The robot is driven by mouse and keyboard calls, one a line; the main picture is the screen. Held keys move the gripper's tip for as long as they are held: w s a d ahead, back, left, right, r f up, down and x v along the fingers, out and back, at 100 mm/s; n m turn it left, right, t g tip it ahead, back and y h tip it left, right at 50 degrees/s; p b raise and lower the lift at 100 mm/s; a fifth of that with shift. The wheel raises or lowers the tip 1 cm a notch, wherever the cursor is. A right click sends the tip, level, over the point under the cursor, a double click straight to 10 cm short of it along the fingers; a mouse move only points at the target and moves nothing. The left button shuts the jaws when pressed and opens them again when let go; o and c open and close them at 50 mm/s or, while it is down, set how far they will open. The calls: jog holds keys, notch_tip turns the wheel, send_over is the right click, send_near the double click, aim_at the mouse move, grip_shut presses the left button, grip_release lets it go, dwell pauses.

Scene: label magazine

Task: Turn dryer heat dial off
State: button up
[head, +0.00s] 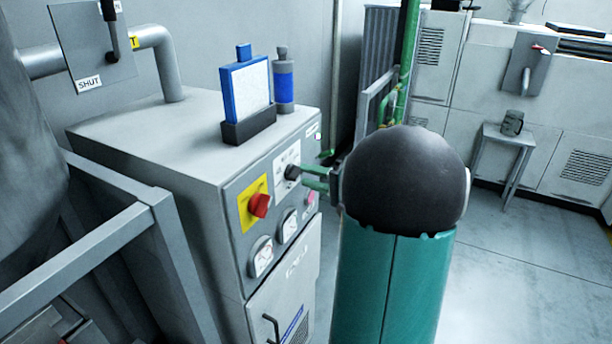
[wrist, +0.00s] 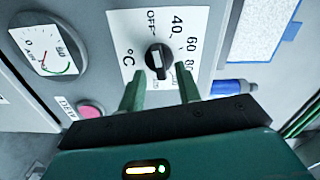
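The heat dial is a round black knob (wrist: 157,58) on a white plate (wrist: 120,28) marked OFF, 40, 60, 80 and °C. Its white mark is at the lower side of the knob in the wrist view, away from OFF and close to the 80 side. In the head view the dial (head: 292,172) is on the front of the grey dryer cabinet (head: 205,165). My gripper (head: 305,177) is in front of it with its green fingers open. In the wrist view the fingers stand apart on either side of the knob's lower part; contact cannot be told.
A red knob on a yellow plate (head: 249,219), gauges (head: 262,256) and a pink button (wrist: 91,111) are close by on the panel. A blue-framed board (head: 246,88) and blue bottle (head: 284,82) stand on top. Metal rails (head: 110,240) are at left; open floor is at right.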

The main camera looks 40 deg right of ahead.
jog(key=v, duration=1.2)
jog(key=w+a+n+g+y, duration=0.2)
jog(key=a+g, duration=0.3)
jog(key=a, duration=0.6)
jog(key=w+a+n+g+y, duration=0.1)
jog(key=w+a+n+g, duration=0.2)
jog(key=a, duration=0.8)
jog(key=s+a+n+g+h, duration=0.1)
jog(key=s+a+n+h, duration=0.2)
jog(key=a, duration=0.4)
jog(key=s+a+f+n+g+h, duration=0.1)
jog(key=s+a+n+g+h, duration=0.1)
jog(key=s+a+h, duration=0.3)
jog(key=shift+s+a+f+n+h, duration=0.3)
jog(key=shift+a+n+h, duration=0.3)
jog(key=shift+a+n, duration=0.35)
